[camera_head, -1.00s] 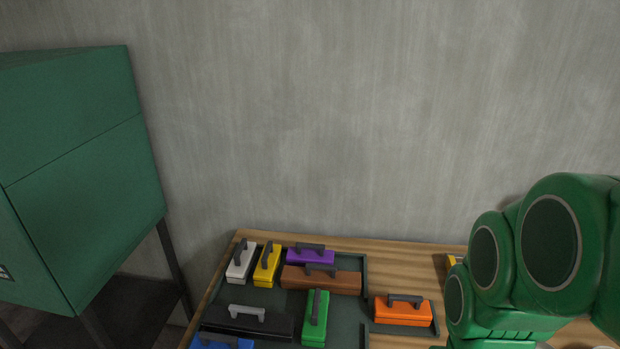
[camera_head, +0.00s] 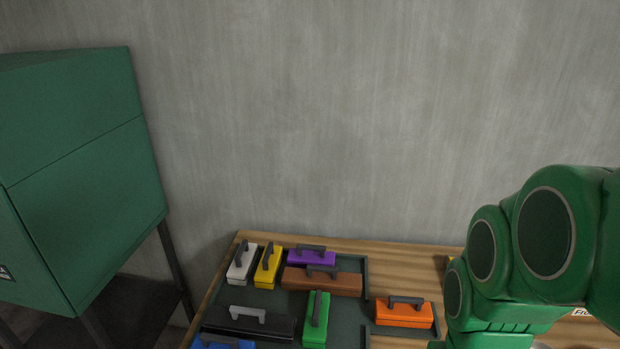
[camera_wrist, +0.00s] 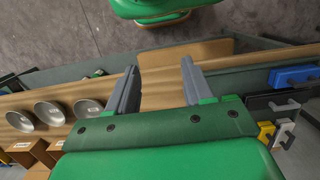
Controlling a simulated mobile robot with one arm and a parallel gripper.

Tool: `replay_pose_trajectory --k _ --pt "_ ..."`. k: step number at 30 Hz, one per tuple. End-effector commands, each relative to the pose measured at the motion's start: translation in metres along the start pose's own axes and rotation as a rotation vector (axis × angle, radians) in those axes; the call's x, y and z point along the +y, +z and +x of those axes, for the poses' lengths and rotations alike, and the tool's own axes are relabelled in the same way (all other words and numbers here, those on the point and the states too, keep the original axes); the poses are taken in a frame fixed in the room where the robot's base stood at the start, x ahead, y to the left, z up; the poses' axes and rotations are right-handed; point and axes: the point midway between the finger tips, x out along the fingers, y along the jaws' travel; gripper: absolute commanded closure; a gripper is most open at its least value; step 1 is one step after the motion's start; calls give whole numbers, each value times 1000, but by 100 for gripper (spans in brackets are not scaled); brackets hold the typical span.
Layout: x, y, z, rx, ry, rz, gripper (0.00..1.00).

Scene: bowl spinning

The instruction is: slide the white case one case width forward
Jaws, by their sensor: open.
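The white case (camera_head: 241,264) with its dark handle stands at the far left corner of the dark green tray (camera_head: 263,297), beside the yellow case (camera_head: 268,265). My gripper (camera_wrist: 160,65) is open and empty in the wrist view, over a wooden surface, away from the cases. In the head view my green arm fills the right side and the gripper itself is hidden.
The tray also holds purple (camera_head: 311,257), brown (camera_head: 322,281), green (camera_head: 316,318), black (camera_head: 247,322) and blue (camera_head: 222,342) cases. An orange case (camera_head: 404,313) sits at the right. Three bowls (camera_wrist: 47,113) stand left of my gripper. A green cabinet (camera_head: 80,180) stands left.

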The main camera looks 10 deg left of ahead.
Motion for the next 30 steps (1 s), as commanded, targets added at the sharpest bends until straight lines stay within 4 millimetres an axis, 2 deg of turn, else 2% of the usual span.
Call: replay_pose_trajectory --k 14,23,30 --pt "-26 -102 -48 25 14 6 49" --pt "-54 -171 -68 41 22 9 49" --pt "-84 -224 -81 58 26 10 49"
